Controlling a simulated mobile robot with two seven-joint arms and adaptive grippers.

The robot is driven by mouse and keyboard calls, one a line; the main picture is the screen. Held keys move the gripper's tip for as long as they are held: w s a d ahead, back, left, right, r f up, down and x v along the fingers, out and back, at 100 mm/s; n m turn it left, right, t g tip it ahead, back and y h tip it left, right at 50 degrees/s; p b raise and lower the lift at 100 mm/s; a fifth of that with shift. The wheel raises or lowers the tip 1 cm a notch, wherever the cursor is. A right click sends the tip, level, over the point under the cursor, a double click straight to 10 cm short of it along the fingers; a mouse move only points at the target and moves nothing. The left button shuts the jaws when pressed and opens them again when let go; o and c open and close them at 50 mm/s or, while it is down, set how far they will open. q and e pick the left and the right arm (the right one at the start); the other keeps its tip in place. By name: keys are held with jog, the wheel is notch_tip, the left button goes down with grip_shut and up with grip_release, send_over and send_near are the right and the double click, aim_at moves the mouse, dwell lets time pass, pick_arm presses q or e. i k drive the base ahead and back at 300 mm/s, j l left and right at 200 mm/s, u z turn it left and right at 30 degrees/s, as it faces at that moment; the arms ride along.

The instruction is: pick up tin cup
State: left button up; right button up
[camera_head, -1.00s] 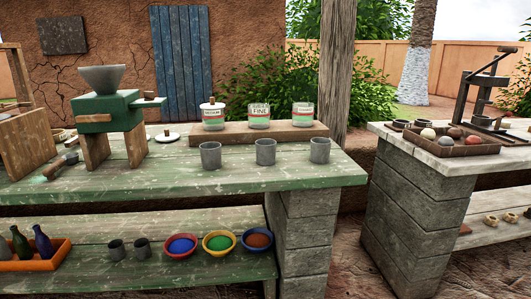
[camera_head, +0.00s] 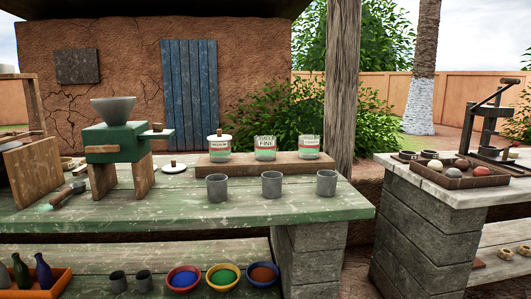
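Three grey tin cups stand upright in a row on the green worn table (camera_head: 120,220): a left cup (camera_head: 217,188), a middle cup (camera_head: 271,185) and a right cup (camera_head: 326,183). Two smaller, darker grey cups stand on the lower shelf, one here (camera_head: 118,282) and one beside it (camera_head: 144,282). Neither of my grippers shows in the head view.
A wooden riser (camera_head: 255,168) with three labelled jars stands behind the cups. A green grinder (camera_head: 115,140) stands at the left, near a small lid (camera_head: 173,168). Coloured bowls (camera_head: 222,276) sit on the lower shelf. A gap separates a second table (camera_head: 440,190) at the right.

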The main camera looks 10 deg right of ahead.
aim_at(327, 179)
jog(key=i+l+z, duration=0.1)
jog(key=l, duration=0.3)
jog(key=i+l, duration=0.3)
jog(key=l, duration=0.15)
jog(key=i+l+z, duration=0.15)
jog(key=l, duration=0.25)
jog(key=i+l, duration=0.3)
jog(key=l+z, duration=0.05)
jog(key=l, duration=0.05)
